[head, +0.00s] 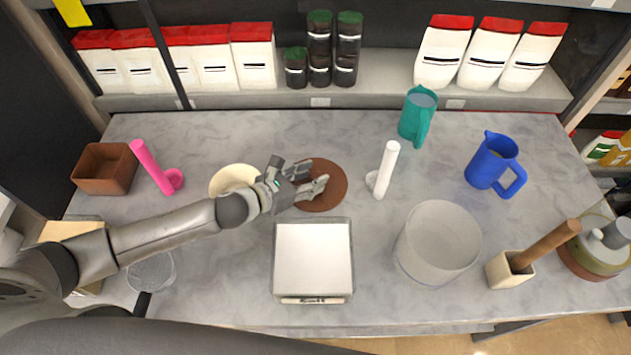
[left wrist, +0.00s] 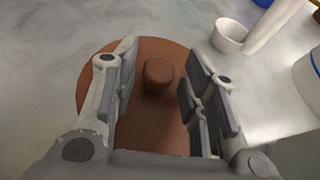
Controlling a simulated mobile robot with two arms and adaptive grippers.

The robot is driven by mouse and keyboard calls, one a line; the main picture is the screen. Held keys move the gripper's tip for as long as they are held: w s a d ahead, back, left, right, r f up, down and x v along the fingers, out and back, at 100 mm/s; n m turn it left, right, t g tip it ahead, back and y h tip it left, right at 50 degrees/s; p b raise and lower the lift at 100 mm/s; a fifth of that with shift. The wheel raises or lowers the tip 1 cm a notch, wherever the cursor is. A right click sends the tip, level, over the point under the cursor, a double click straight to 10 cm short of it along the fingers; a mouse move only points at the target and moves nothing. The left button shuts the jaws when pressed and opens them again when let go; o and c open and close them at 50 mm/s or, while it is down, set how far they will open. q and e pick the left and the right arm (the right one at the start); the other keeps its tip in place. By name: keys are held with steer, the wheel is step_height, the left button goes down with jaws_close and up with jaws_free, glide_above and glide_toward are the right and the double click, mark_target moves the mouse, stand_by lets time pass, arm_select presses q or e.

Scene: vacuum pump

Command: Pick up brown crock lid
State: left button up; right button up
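The brown crock lid (head: 328,198) is a round brown disc lying on the grey marbled counter, near the middle. In the left wrist view the lid (left wrist: 150,62) shows a raised round knob (left wrist: 159,73) at its centre. My left gripper (head: 322,175) is over the lid. In the left wrist view its two fingers (left wrist: 158,82) are spread apart, one on each side of the knob, with a visible gap on both sides. The gripper hides part of the lid in the head view. My right gripper is not in view.
A white scoop (head: 386,170) stands right of the lid, and a white square-topped scale (head: 313,262) lies in front. A cream bowl (head: 232,178) is partly behind my left arm. A large translucent tub (head: 438,242), blue pitcher (head: 491,163) and teal pitcher (head: 415,115) stand right.

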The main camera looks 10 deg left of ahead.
arm_select(q)
steer(key=c, duration=0.7)
steer(key=shift+r, duration=0.1)
